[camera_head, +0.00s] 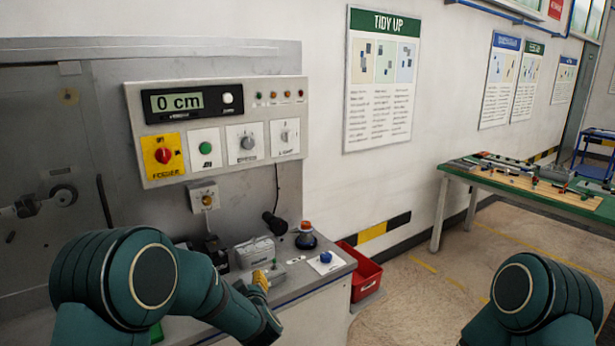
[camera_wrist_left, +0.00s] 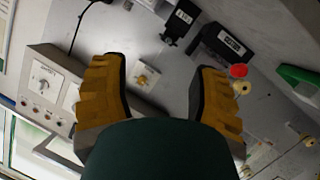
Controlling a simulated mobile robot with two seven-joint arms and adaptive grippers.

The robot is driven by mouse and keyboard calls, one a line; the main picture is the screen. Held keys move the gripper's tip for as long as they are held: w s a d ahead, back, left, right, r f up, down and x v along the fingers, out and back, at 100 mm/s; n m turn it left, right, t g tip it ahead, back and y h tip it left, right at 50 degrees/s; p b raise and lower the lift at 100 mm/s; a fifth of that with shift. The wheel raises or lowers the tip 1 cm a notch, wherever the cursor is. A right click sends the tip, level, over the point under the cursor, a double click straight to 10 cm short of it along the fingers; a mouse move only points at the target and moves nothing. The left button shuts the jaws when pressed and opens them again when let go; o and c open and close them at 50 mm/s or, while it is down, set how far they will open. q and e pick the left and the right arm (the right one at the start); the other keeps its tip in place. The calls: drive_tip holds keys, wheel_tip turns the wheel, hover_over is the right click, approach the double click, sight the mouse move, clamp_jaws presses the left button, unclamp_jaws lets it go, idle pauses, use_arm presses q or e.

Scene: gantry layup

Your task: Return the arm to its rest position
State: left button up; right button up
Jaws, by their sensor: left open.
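My left arm (camera_head: 150,280) comes in from the lower left and reaches over the front of the machine's bench. Its gripper (camera_head: 262,282) shows only in part as a yellow finger near the bench, mostly hidden by the arm. In the left wrist view the gripper (camera_wrist_left: 157,75) is open, its two yellow fingers wide apart with nothing between them. A small white switch box with a yellow knob (camera_wrist_left: 147,76) shows in the gap behind them. My right arm (camera_head: 540,300) is folded at the lower right; its gripper is out of view.
A control panel (camera_head: 222,96) reading "0 cm" hangs above the grey bench (camera_head: 325,268). A green table (camera_head: 450,170) stands right; floor between is clear.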

use_arm(q)
drive_tip(key=s+d+f+m+g+h, duration=0.3)
drive_tip(key=s+f+m+g+h, duration=0.25)
drive_tip(key=s+f, duration=1.1)
drive_tip(key=s+d+f+m+g+h, duration=0.1)
drive_tip(key=s+f+g+h, duration=0.1)
drive_tip(key=s, duration=0.6)
drive_tip(key=s+d+f+m+g+h, duration=0.1)
drive_tip(key=s+f+g, duration=0.3)
drive_tip(key=s, duration=0.5)
drive_tip(key=shift+d+f+g+h, duration=0.35)
drive_tip(key=shift+f+g+h, duration=0.05)
drive_tip(key=shift+g+h, duration=0.05)
